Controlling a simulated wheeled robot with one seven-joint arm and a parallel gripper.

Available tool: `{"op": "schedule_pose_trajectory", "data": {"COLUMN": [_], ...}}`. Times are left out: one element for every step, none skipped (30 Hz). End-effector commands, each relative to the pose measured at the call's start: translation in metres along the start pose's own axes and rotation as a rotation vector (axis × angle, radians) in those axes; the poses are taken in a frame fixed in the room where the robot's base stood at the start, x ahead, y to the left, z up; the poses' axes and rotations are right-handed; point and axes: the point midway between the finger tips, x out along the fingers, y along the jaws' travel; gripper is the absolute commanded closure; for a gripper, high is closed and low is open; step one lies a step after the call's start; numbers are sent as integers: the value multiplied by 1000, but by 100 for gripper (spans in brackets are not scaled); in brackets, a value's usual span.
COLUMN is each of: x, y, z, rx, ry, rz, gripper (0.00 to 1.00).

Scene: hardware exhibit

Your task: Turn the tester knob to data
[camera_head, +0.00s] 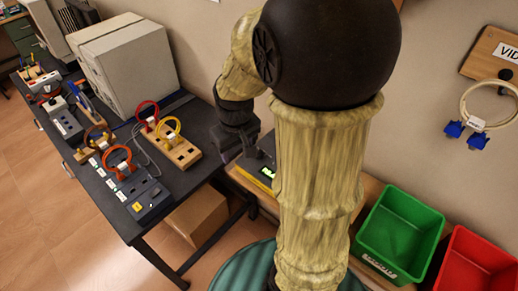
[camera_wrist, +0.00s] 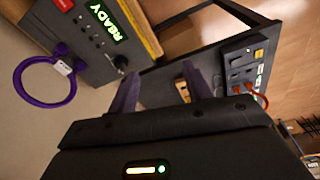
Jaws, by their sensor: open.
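The tester (camera_wrist: 88,45) is a dark box at the upper left of the wrist view. Its green display (camera_wrist: 107,23) reads READY, turned sideways. A small dark knob (camera_wrist: 122,64) with a stem is on its panel, below the display. In the head view the tester (camera_head: 262,163) is mostly hidden behind my arm. My gripper (camera_wrist: 160,73) is open, with nothing visible between its fingers. In the wrist view the knob is just left of the left finger, seemingly apart from it. Labels around the knob are too small to read.
A purple cable loop (camera_wrist: 43,82) is beside the tester. A dark table (camera_head: 188,181) with red and yellow cable loops, adapters and a beige computer case (camera_head: 130,68) stands at left. Green (camera_head: 398,235) and red (camera_head: 482,265) bins are at right.

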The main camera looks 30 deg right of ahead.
Motion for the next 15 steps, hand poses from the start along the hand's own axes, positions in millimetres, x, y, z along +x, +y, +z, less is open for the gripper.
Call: {"op": "schedule_pose_trajectory", "data": {"x": [-4,-7,-11,-14,-18,-22,-26,-29,-32,-34,-36,-39,-40,-41,-41], "y": [17,26,39,48,58,69,78,85,93,98,102,106,108,110,111], "z": [-14,-20,-28,-33,-38,-43,-47,-50,-52,-54,-55,-56,-57,-57,-57], "rx": [-21,-41,-68,-86,-105,-130,-146,-162,-181,-193,-202,-213,-217,-220,-222], "ry": [-16,-32,-48,-62,-74,-89,-100,-109,-119,-125,-131,-136,-138,-140,-142], "rz": [1,-2,-5,-9,-13,-20,-25,-30,-37,-41,-45,-49,-51,-52,-54], "gripper": [50,50,50,50,50,50,50,50,50,50,50,50,50,50,50]}}
